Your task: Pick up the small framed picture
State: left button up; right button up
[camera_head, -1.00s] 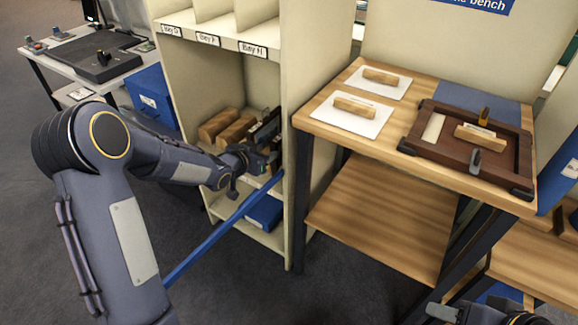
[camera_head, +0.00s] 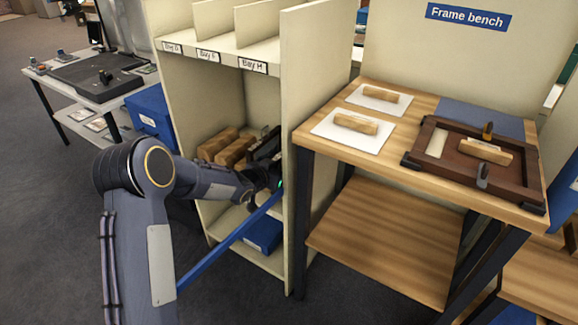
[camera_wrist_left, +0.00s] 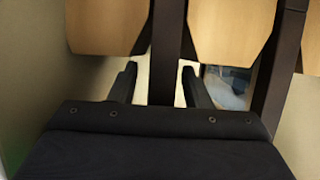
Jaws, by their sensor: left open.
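Dark-edged upright frames (camera_head: 264,146) stand in the shelf bay under the Bay H label. I cannot tell from the head view which one is the small framed picture. My left gripper (camera_head: 274,178) reaches into this bay, its fingers mostly hidden. In the left wrist view the left gripper (camera_wrist_left: 160,86) is open, and a dark upright frame edge (camera_wrist_left: 165,50) lies between its two fingers. A bluish picture surface (camera_wrist_left: 228,86) shows just right of the right finger. My right gripper is out of view.
Wooden blocks (camera_head: 222,145) sit left of the frames, and the bay's side wall (camera_head: 298,200) is close on the right. A blue box (camera_head: 264,234) lies on the shelf below. The frame bench holds a large brown frame (camera_head: 470,160) and white sheets (camera_head: 352,130).

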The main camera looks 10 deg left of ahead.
aim_at(278, 156)
pick_arm(q)
grip_shut()
jog(key=shift+r, duration=0.15)
notch_tip(278, 156, up, 7)
jog(key=p, duration=0.3)
jog(key=shift+s+a, duration=0.2)
jog(key=shift+s, duration=0.1)
jog(key=s+a+p, duration=0.1)
jog(key=s+a, duration=0.2)
jog(key=s, duration=0.5)
jog(key=s+a+p, duration=0.1)
jog(key=s+a, duration=0.1)
jog(key=s, duration=0.6)
jog(key=shift+s+a+p, duration=0.15)
jog(key=shift+a+p, duration=0.15)
jog(key=shift+a, duration=0.1)
